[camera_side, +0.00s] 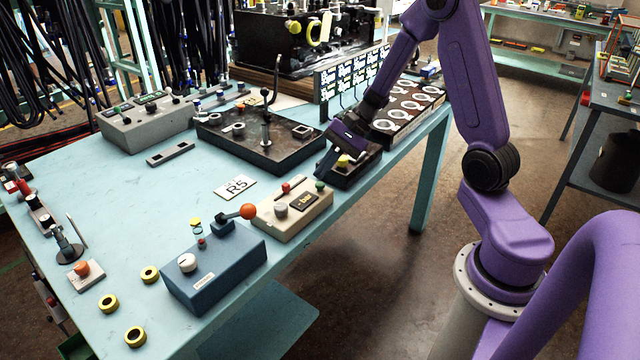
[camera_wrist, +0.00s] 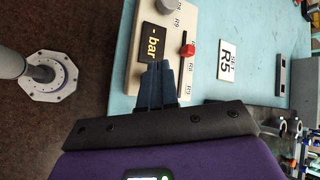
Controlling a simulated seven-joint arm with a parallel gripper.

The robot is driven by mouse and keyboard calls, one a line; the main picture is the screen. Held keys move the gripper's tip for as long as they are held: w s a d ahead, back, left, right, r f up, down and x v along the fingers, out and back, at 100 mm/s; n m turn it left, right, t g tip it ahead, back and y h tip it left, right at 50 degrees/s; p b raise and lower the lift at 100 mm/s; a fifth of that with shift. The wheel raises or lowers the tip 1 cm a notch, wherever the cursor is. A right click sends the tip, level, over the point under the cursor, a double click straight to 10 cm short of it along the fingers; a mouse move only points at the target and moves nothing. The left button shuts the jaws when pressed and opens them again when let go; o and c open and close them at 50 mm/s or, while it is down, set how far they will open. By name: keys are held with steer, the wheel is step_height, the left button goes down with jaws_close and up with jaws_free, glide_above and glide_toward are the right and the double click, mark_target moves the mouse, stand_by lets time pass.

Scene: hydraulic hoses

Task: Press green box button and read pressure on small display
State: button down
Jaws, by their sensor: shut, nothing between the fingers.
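A beige box (camera_side: 292,224) stands at the table's front edge. It carries a green button (camera_side: 320,185), a red knob (camera_side: 286,187), a grey knob and a small dark display (camera_side: 303,201). In the wrist view the display (camera_wrist: 153,44) reads "- bar", with no number that I can make out. My gripper (camera_side: 320,174) is shut and empty, its fingertips pointing down just above the green button. I cannot tell whether they touch it. In the wrist view my fingers (camera_wrist: 160,66) cover that end of the box, and the green button does not show.
A black box with a yellow button (camera_side: 343,160) stands just behind my fingers. A blue box (camera_side: 215,275) with an orange ball lever (camera_side: 248,211) is to the left. An R5 card (camera_side: 235,187) lies flat on the table (camera_side: 150,215). The table's middle left is clear.

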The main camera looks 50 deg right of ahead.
steer(key=shift+f, duration=0.1)
steer(key=shift+f, duration=0.35)
steer(key=shift+f, duration=0.5)
stand_by(0.8)
steer(key=shift+r, duration=0.95)
steer(key=shift+r, duration=0.1)
steer(key=shift+r, duration=2.4)
